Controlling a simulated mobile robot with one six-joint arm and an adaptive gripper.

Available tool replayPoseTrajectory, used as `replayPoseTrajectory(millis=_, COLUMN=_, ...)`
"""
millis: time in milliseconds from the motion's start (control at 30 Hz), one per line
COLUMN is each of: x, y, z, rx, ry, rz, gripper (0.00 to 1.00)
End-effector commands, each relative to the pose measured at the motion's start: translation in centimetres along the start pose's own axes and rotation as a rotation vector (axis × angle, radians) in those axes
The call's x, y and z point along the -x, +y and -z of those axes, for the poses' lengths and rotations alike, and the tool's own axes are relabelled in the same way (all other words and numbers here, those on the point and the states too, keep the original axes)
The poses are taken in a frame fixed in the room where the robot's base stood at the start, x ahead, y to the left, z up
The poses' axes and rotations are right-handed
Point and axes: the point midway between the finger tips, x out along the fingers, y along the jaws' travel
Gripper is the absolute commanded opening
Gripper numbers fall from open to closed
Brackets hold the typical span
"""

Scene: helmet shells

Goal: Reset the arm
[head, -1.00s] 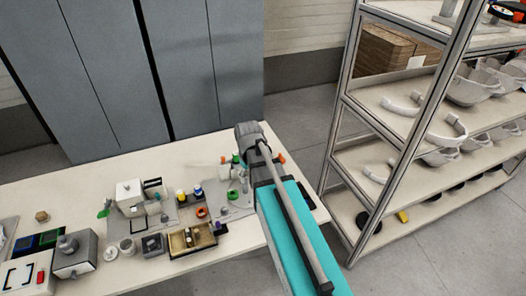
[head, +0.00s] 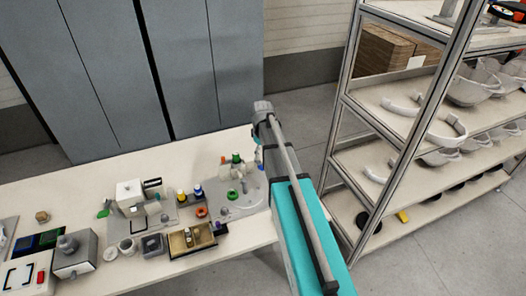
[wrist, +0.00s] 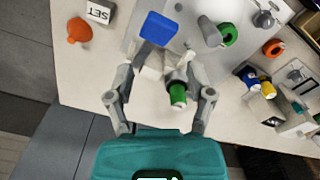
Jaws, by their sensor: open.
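My arm (head: 308,235), teal and grey, reaches up over the right end of the table (head: 100,168) in the head view. My gripper (wrist: 167,72) is open in the wrist view, and I see nothing held in it. Below it in that view are a bottle with a green cap (wrist: 178,95) and a blue block (wrist: 158,28); the bottle appears between the fingers, apart from them as far as I can tell. The fingers are hidden behind my arm in the head view.
Helmet shells (head: 470,88) and rings fill a metal shelf (head: 345,105) to the right. Small bottles and a wooden tray (head: 182,248) with items crowd the table's middle. Grey lockers (head: 190,60) stand behind. An orange cone-like piece (wrist: 79,31) and a SET block (wrist: 101,11) lie near the table edge.

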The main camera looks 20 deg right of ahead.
Motion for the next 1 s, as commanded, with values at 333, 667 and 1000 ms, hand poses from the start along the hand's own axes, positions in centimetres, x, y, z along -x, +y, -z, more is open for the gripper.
replayPoseTrajectory(millis=333, x=0.0, y=0.6, z=0.2, rx=0.014, ry=0.0, rz=0.0, gripper=0.69)
replayPoseTrajectory(millis=667, x=0.0, y=0.6, z=0.1, rx=0.013, ry=0.0, rz=0.0, gripper=0.69)
replayPoseTrajectory(millis=1000, x=0.0, y=-5.1, z=-1.9, rx=-0.094, ry=0.0, rz=0.0, gripper=0.69)
